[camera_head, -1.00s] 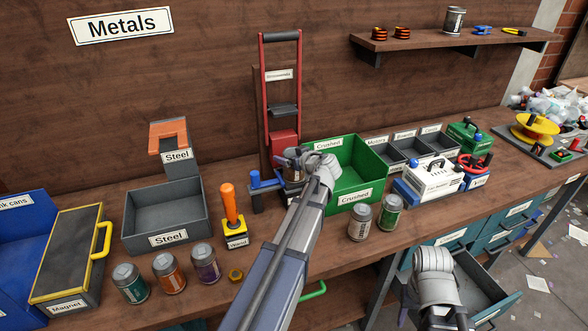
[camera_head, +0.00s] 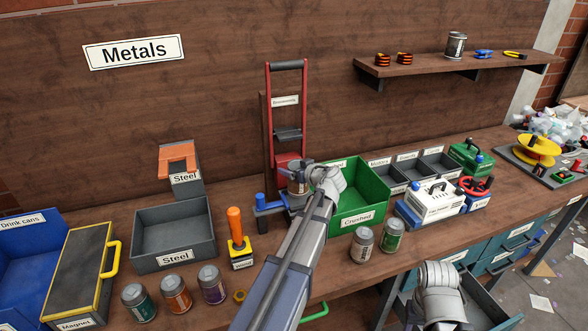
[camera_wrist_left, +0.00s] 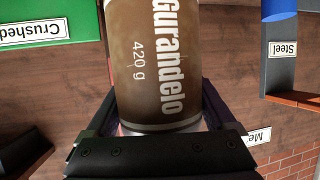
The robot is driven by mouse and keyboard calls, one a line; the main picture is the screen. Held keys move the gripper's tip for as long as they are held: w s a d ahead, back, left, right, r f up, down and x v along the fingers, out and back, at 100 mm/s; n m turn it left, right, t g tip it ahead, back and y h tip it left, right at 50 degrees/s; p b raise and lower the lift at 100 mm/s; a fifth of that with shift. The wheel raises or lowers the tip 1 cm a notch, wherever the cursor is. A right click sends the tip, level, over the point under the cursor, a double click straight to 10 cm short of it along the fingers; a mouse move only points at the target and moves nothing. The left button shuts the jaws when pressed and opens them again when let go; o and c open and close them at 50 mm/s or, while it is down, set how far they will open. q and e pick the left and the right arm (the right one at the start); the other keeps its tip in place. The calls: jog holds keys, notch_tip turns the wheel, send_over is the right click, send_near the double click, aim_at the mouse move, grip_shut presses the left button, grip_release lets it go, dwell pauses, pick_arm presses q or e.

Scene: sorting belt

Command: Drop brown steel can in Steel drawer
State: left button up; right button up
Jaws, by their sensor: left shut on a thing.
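My left gripper (camera_head: 302,180) is shut on the brown can (camera_wrist_left: 160,65). The can fills the middle of the left wrist view, with "Gurandelo 420 g" on its label. In the head view the can (camera_head: 297,184) is small and partly covered by the gripper, held in front of the red-framed crusher. My right arm's end (camera_head: 438,278) is at the lower right, above an open drawer (camera_head: 482,296); its fingers are hidden. A label on the drawers (camera_head: 520,250) under the bench is too small to read. A grey bin marked Steel (camera_head: 174,258) stands on the bench.
The red-framed crusher (camera_head: 269,120) and green Crushed bin (camera_head: 357,217) are beside my left gripper. Several cans (camera_head: 175,294) line the bench front, with two more (camera_head: 362,245) near the green bin. An orange-handled tool (camera_head: 236,225) stands by the Steel bin.

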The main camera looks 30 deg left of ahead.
aim_at(294, 160)
pick_arm(q)
notch_tip(294, 160, up, 6)
jog(key=p, duration=0.4)
jog(key=shift+f, duration=0.15)
